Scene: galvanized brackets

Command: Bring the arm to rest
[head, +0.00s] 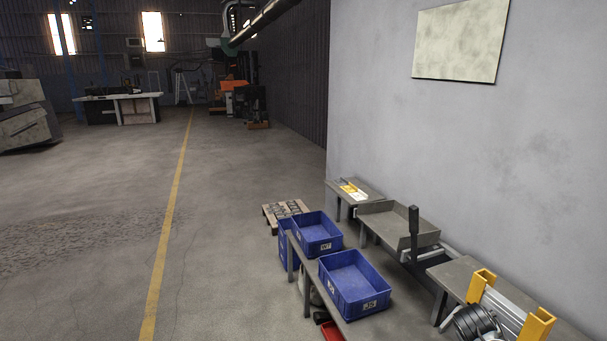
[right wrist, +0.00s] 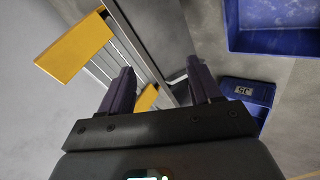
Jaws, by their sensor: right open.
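My right gripper (right wrist: 160,80) is open in the right wrist view. Its two dark purple fingers stand apart with nothing between them. Behind them are a metal rail assembly with a yellow end piece (right wrist: 75,48) and a grey surface. My left gripper is in neither view. In the head view, the fingers of the right gripper do not show. A dark ribbed rounded object (head: 473,323) sits beside the yellow pieces at the lower right; I cannot tell what it is.
Blue bins (head: 353,284) (head: 318,232) stand on a low bench. Beside them are a grey tray with an upright black handle (head: 413,232) and a bench with yellow-ended rails (head: 481,286). A pallet (head: 286,212) lies behind. Open floor (head: 100,240) is at left; a wall (head: 540,170) bounds the right.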

